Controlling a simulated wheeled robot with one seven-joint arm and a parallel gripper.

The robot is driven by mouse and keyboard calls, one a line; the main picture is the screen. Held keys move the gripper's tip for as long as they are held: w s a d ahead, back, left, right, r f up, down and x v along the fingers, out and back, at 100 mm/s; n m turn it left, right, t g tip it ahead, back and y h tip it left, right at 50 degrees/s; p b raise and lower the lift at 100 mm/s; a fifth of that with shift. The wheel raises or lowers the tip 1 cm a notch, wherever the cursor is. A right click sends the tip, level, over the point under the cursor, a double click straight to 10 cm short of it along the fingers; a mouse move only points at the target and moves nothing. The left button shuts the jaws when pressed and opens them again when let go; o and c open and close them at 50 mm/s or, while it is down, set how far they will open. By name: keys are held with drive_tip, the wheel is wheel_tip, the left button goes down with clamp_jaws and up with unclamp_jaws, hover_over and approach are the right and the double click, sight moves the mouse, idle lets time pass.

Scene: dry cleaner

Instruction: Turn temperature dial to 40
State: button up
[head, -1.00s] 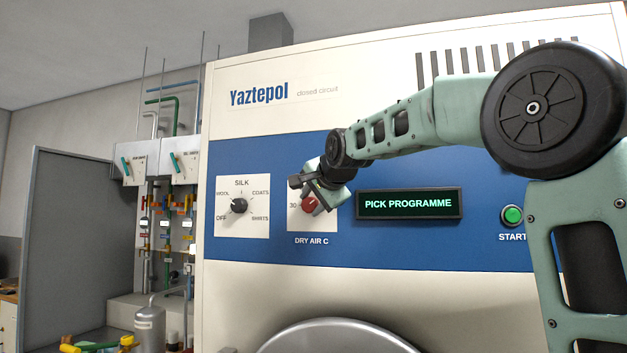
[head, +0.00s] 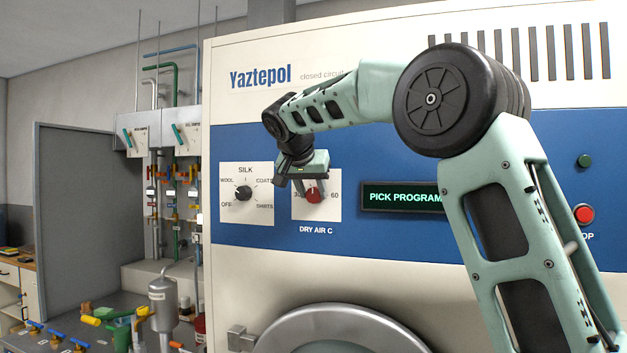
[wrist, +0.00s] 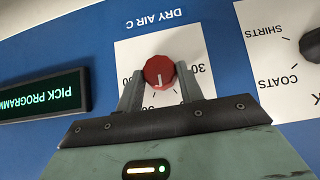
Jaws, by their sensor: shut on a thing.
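The red temperature dial (head: 314,196) sits on a white plate (head: 329,213) labelled DRY AIR C on the machine's blue band. My gripper (head: 313,186) comes from above, and its two fingers stand on either side of the dial, shut on it. In the wrist view, which is upside down, the fingers flank the red dial (wrist: 159,72). Its white mark points towards my gripper, roughly straight up on the panel, between 30 and 60. The numbers between these are mostly hidden by my gripper.
A black programme knob (head: 243,193) is left of the dial. A display (head: 402,197) reading PICK PROGRAMME is to the right, partly behind my arm. A red stop button (head: 584,214) is at far right. A round door (head: 340,335) is below.

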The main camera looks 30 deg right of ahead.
drive_tip(key=shift+w+a+n+g+h+p, duration=0.1)
drive_tip(key=shift+a+n+g+h+p, duration=0.05)
drive_tip(key=shift+n+g+h+p, duration=0.35)
drive_tip(key=shift+w+a+n+g+h+p, duration=0.1)
drive_tip(key=shift+n+g+h+p, duration=0.15)
drive_tip(key=shift+g+p, duration=0.3)
drive_tip(key=shift+w+f+n+g+h+p, duration=0.1)
drive_tip(key=shift+f+n+g+h+p, duration=0.05)
drive_tip(key=shift+n+g+h+p, duration=0.45)
drive_tip(key=shift+f, duration=0.1)
drive_tip(key=o, duration=1)
drive_tip(key=b+v, duration=0.1)
drive_tip(key=v, duration=1.6)
drive_tip(key=shift+a, duration=0.3)
